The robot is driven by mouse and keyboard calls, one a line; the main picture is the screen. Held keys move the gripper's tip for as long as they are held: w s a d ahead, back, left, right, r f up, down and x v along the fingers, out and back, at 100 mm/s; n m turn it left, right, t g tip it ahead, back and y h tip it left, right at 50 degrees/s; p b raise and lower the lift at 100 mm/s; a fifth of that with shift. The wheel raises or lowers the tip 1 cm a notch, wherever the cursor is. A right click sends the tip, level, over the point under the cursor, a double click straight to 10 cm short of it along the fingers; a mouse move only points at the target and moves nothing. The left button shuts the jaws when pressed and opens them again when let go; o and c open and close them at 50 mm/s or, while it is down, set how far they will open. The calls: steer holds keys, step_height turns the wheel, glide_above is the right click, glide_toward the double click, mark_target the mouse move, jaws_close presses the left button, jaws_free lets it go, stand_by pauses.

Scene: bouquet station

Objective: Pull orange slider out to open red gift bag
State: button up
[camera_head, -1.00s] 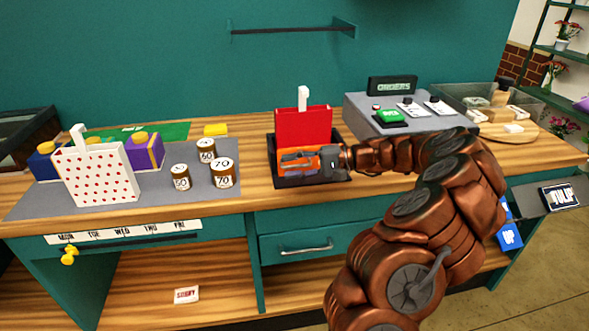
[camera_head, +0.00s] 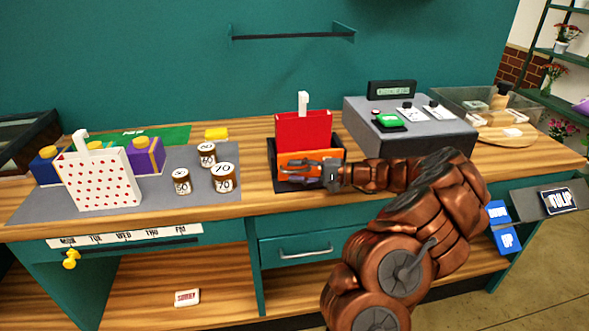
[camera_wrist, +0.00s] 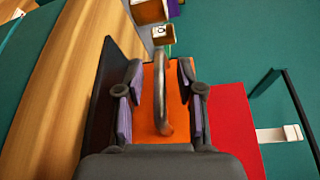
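The red gift bag (camera_head: 304,128) stands upright in a dark tray (camera_head: 273,178) on the counter, with a white tag at its top. The orange slider (camera_head: 300,157) is at the bag's front. In the wrist view, the slider (camera_wrist: 148,84) has a grey bar handle (camera_wrist: 160,90) along its middle. My gripper (camera_head: 302,172) is in front of the slider. In the wrist view, my gripper (camera_wrist: 160,98) has one finger on each side of the handle, with visible gaps, so it is open. The red bag (camera_wrist: 230,120) shows at the right there.
A white dotted bag (camera_head: 98,182) and several brown weights (camera_head: 223,178) stand on the grey mat (camera_head: 30,203) at left. A grey console (camera_head: 440,125) with a green button is at right. Bare counter lies between mat and tray.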

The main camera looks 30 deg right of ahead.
steer(key=shift+w+a, duration=0.3)
steer(key=shift+f, duration=0.1)
jaws_close()
stand_by(0.4)
